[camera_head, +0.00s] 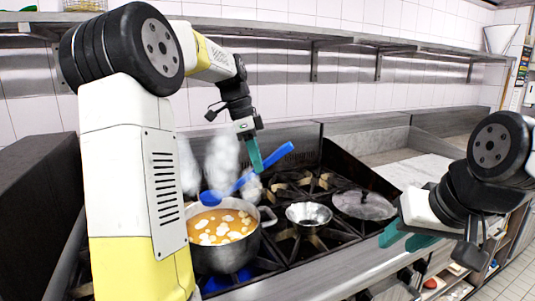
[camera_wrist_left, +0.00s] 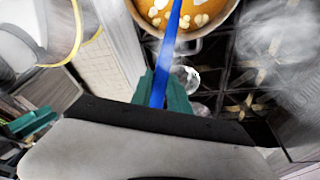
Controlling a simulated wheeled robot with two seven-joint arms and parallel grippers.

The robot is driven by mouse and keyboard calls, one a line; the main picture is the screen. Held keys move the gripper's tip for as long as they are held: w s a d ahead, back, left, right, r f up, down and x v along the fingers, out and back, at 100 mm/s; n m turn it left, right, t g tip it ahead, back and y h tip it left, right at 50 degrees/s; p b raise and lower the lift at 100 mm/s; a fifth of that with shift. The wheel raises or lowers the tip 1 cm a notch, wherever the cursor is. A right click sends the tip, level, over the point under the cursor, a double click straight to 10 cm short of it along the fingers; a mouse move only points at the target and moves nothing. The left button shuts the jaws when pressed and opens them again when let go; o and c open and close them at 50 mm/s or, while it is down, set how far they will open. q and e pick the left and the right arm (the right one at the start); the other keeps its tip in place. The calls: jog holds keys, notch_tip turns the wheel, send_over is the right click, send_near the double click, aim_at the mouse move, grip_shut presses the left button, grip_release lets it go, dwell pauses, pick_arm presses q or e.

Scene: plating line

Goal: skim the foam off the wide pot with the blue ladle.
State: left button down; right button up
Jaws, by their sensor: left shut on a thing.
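The wide metal pot (camera_head: 222,260) stands on the stove at the left of centre, holding orange liquid. Several white foam patches (camera_head: 222,238) float on it. My left gripper (camera_head: 254,165) is shut on the handle of the blue ladle (camera_head: 273,159), above and behind the pot's right side. The ladle's bowl hangs at the pot's back left rim; whether it touches the liquid is unclear. In the left wrist view the blue handle (camera_wrist_left: 167,60) runs from between the teal fingers toward the pot (camera_wrist_left: 190,44). My right gripper (camera_head: 404,240) is open and empty at the right, over the counter's front edge.
White steam (camera_head: 222,160) rises behind the pot. A wall shelf (camera_head: 330,36) runs along the back. A pale counter (camera_head: 425,168) at the right is clear.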

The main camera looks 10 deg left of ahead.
pick_arm(q)
notch_tip(320, 180, down, 10)
dwell(0.9)
dwell(0.4)
